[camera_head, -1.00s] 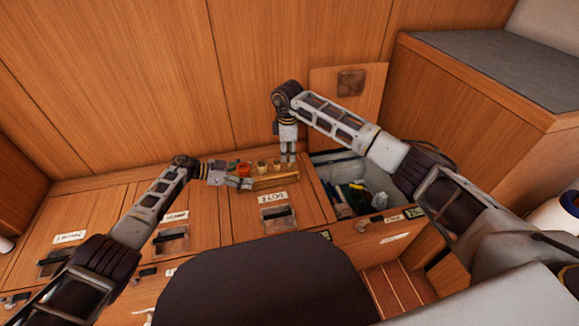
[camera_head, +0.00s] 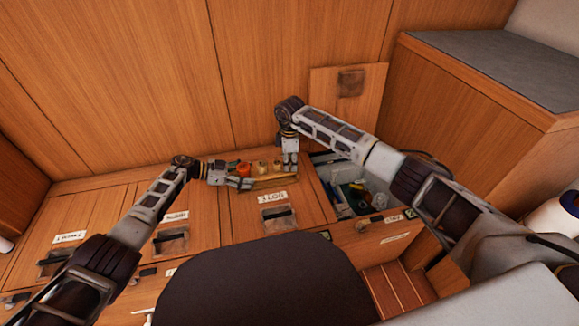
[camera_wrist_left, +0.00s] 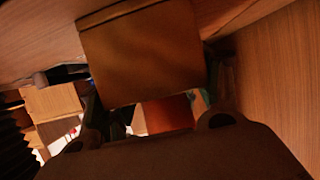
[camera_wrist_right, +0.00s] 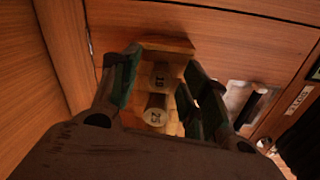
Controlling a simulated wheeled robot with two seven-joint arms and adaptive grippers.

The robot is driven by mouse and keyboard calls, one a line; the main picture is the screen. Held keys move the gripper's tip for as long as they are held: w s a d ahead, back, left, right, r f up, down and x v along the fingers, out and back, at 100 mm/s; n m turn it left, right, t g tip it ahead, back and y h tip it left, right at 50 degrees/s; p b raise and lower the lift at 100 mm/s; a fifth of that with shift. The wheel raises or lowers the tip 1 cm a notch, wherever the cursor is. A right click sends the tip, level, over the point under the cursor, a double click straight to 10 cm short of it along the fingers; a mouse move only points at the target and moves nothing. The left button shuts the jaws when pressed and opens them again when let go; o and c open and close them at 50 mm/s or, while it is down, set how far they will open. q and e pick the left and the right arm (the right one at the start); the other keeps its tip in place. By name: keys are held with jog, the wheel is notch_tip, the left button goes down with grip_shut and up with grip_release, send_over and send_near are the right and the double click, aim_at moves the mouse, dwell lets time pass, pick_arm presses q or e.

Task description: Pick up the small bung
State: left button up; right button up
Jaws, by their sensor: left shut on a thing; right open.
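A short wooden rack (camera_head: 272,184) lies on the bench top. On it stand a red-orange bung (camera_head: 243,168) at the left and two tan bungs (camera_head: 264,167) to its right. In the right wrist view the tan bungs read 19 (camera_wrist_right: 160,78) and 25 (camera_wrist_right: 155,116); the 19 looks smaller. My left gripper (camera_head: 246,184) is shut on the rack's left end; in the left wrist view the wooden block (camera_wrist_left: 140,55) fills the space before its fingers. My right gripper (camera_head: 290,166) is open, pointing down near the rack's right end, its fingers either side of the tan bungs in its wrist view.
An open locker (camera_head: 345,175) with cluttered contents lies right of the rack, its hatch lid (camera_head: 350,90) leaning on the wooden wall behind. Labelled hatches with recessed latches (camera_head: 278,217) line the bench. A dark seat (camera_head: 262,285) is in front.

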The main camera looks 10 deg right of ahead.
aim_at(290, 160)
dwell(0.4)
jog(key=c, duration=0.8)
jog(key=shift+c, duration=0.2)
notch_tip(290, 160, up, 10)
dwell(0.4)
dwell(0.5)
pick_arm(q)
jog(key=o, duration=1.2)
jog(key=shift+o, duration=0.2)
jog(key=shift+a, duration=0.1)
